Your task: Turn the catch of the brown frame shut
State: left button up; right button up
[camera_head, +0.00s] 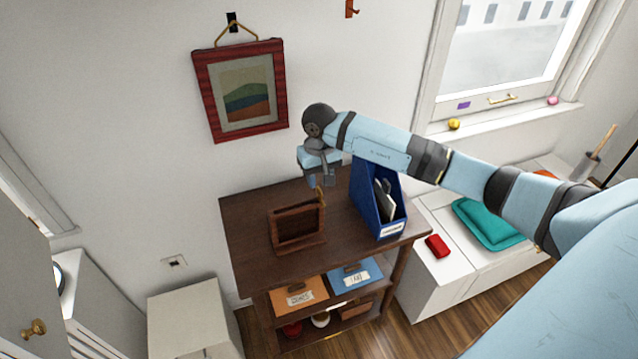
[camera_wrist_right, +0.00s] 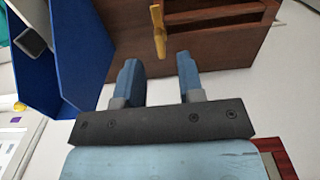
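The brown frame (camera_head: 298,228) stands on the dark wooden shelf unit (camera_head: 245,215), left of the blue file holder. Its brass catch (camera_head: 319,193) is at the upper right of the frame. In the right wrist view the catch (camera_wrist_right: 158,30) sticks out from the brown wood (camera_wrist_right: 215,40). My right gripper (camera_head: 319,181) is just above the catch. In the right wrist view the right gripper (camera_wrist_right: 157,62) has its two blue fingers apart, with nothing between them. The catch lies just beyond the fingertips, roughly centred on the gap. My left gripper is not in view.
The blue file holder (camera_head: 366,200) stands close to the right of the frame and near my right gripper. A red-framed picture (camera_head: 241,88) hangs on the wall behind. The shelf top left of the brown frame is clear.

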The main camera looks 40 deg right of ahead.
aim_at(319, 189)
jog(key=shift+f, duration=1.75)
grip_shut()
